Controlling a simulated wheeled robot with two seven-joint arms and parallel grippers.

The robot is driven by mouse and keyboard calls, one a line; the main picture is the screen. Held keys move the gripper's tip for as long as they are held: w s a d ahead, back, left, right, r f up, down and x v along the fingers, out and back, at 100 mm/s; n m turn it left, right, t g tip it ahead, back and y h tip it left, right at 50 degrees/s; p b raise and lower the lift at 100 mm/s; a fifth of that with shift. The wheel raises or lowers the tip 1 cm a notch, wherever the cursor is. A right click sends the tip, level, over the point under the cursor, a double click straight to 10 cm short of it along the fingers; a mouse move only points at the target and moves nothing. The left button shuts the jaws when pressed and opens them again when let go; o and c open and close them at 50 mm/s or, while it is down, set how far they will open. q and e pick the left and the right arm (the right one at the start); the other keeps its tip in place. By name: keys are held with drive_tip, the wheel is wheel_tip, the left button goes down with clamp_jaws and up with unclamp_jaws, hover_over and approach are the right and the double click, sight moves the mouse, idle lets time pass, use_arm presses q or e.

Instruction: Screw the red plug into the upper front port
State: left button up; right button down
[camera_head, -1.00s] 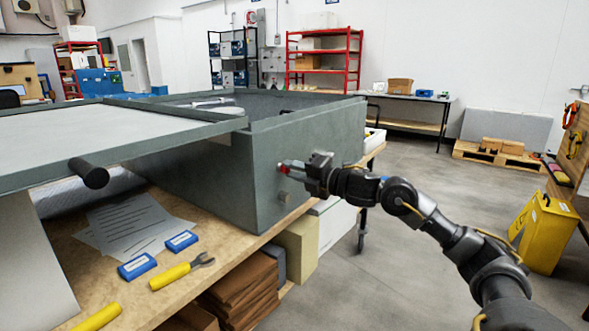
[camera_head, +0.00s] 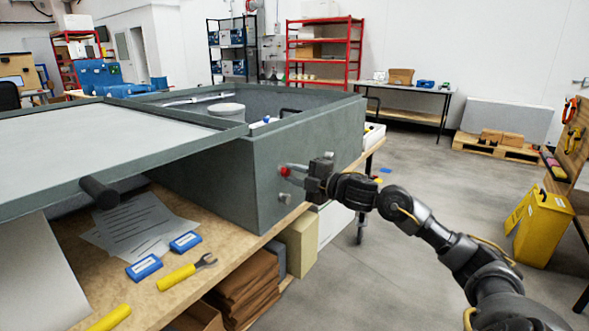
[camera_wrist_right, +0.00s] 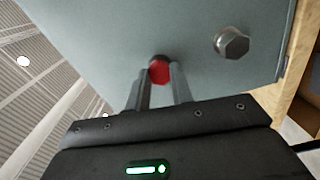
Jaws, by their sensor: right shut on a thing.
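The red plug (camera_head: 284,171) is at the front wall of the grey analyser housing (camera_head: 318,138), above a silver hex plug (camera_head: 284,198). My right gripper (camera_head: 293,169) is shut on the red plug, with its fingers pointing at the wall. In the right wrist view, the red plug (camera_wrist_right: 160,71) shows between the fingertips (camera_wrist_right: 162,78), close against the wall. The silver hex plug (camera_wrist_right: 231,43) sits apart to the right there. The port behind the red plug is hidden, so I cannot tell how deep it sits. My left gripper is not in view.
A grey lid panel (camera_head: 90,145) with a black handle (camera_head: 99,193) covers the left. The wooden bench (camera_head: 215,230) holds papers (camera_head: 130,222), two blue-and-white boxes (camera_head: 144,267) and a yellow-handled tool (camera_head: 177,277). The floor at right is open, with a yellow bin (camera_head: 540,228) beyond.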

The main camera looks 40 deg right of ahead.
drive_tip(key=shift+a+f+m+p, duration=0.15)
drive_tip(key=shift+f+m+p, duration=0.05)
drive_tip(key=shift+m+p, duration=0.35)
drive_tip(key=shift+r+m+p, duration=0.15)
drive_tip(key=shift+m+p, duration=0.3)
drive_tip(key=shift+p, duration=0.05)
drive_tip(key=shift+m+p, duration=2.7)
drive_tip(key=shift+p, duration=1)
drive_tip(key=c, duration=1.2)
unclamp_jaws()
